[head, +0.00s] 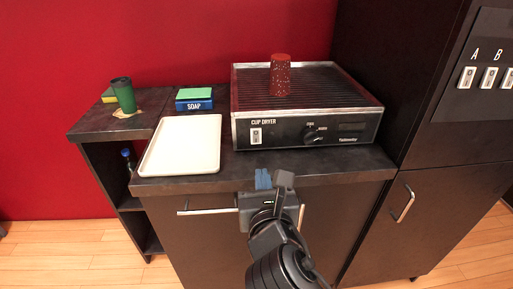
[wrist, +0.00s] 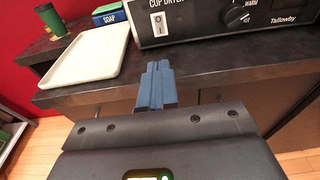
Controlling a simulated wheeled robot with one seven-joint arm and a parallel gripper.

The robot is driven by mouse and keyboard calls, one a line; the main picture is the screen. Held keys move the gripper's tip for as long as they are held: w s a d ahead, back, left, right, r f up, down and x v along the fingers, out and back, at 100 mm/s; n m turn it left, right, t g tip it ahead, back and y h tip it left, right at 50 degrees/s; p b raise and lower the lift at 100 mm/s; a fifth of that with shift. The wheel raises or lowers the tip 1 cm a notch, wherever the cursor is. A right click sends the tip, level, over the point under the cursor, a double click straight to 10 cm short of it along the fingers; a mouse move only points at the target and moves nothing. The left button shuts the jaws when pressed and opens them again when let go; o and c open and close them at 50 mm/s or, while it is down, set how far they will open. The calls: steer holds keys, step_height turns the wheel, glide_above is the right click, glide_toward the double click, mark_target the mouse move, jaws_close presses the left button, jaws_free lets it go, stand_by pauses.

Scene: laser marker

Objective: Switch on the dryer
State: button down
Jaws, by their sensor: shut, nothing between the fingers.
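The cup dryer (head: 290,131) is a black box with a silver rim at the back right of the dark counter. A red speckled cup (head: 281,76) stands upside down on its grille. A white rocker switch (head: 256,136) is at the left of its front panel, and a dark knob (head: 313,134) is right of the middle. In the wrist view the switch (wrist: 159,24) and knob (wrist: 236,17) show near the top. My gripper (head: 263,179) is shut and empty, its blue fingers in front of the counter edge, below the switch and apart from it.
A white tray (head: 181,146) lies left of the dryer. Behind it are a SOAP box (head: 194,104) with a green sponge and a dark green cup (head: 123,95) in a spill. Drawer handles are below the counter. A tall cabinet with labelled switches (head: 489,78) stands right.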

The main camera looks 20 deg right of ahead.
mark_target(256, 142)
steer(key=x, duration=1.3)
steer(key=shift+w, duration=0.1)
steer(key=shift+d, duration=0.1)
steer(key=shift+f, duration=0.15)
steer(key=shift+w+f+b, duration=0.15)
steer(key=shift+f+b, duration=0.05)
steer(key=shift+b, duration=0.15)
steer(key=shift+r+t, duration=0.2)
steer(key=shift+t, duration=0.1)
